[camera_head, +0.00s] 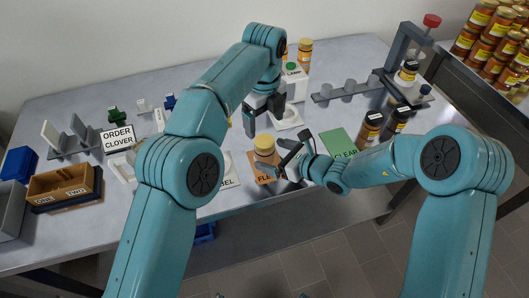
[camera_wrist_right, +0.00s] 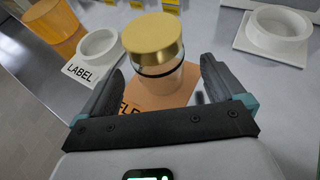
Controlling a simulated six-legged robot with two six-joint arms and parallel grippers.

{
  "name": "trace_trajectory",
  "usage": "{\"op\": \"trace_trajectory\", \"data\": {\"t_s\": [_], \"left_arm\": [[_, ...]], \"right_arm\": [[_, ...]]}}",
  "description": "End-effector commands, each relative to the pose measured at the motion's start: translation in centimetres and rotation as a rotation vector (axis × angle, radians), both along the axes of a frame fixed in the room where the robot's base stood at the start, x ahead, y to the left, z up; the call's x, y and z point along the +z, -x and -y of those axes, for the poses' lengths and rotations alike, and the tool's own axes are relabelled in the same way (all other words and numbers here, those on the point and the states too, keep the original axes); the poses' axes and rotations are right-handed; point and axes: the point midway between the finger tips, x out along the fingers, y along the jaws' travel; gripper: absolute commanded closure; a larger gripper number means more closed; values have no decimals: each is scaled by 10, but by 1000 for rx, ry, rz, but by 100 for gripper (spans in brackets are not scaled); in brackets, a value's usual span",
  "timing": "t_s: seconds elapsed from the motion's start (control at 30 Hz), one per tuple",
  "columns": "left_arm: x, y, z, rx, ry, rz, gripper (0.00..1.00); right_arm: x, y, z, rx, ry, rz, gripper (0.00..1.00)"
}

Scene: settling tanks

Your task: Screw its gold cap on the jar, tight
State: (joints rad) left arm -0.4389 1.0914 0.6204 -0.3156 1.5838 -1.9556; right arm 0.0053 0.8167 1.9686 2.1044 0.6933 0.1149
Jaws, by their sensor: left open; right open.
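The jar (camera_wrist_right: 160,82) stands upright on an orange mat (camera_head: 264,179) with partly hidden lettering. The gold cap (camera_wrist_right: 152,37) sits on top of the jar, and it also shows in the head view (camera_head: 264,141). I cannot tell how tightly it is seated. My right gripper (camera_wrist_right: 158,90) is open, its fingers on either side of the jar, with gaps visible beside it. It also shows in the head view (camera_head: 281,158) just right of the jar. My left gripper (camera_head: 264,117) is open and empty, above and behind the jar, near a white ring holder.
A white ring holder (camera_wrist_right: 277,33) stands right of the jar in the wrist view, and a ring on a LABEL card (camera_wrist_right: 97,48) stands left. A green mat (camera_head: 338,143) and dark jars (camera_head: 368,129) lie right. A wooden box (camera_head: 61,186) is far left.

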Motion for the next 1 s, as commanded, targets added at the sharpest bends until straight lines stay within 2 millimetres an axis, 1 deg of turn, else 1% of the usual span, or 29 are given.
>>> {"op": "trace_trajectory", "data": {"t_s": [0.03, 0.1, 0.3, 0.5, 0.7, 1.0], "left_arm": [[-4, 0, 0, 0, 0, 0, 12], [-6, 0, 0, 0, 0, 0, 12], [-10, 0, 0, 0, 0, 0, 12], [-11, 0, 0, 0, 0, 0, 12], [-11, 0, 0, 0, 0, 0, 12], [-11, 0, 0, 0, 0, 0, 12]], "right_arm": [[4, 7, 11, -5, -1, 2, 4], [11, 17, 24, -6, -1, 2, 4], [30, 45, 58, -5, 0, 2, 4], [43, 65, 82, -3, -1, 2, 4], [48, 72, 90, 0, -1, 0, 4], [48, 73, 91, 0, -1, 0, 4]]}}
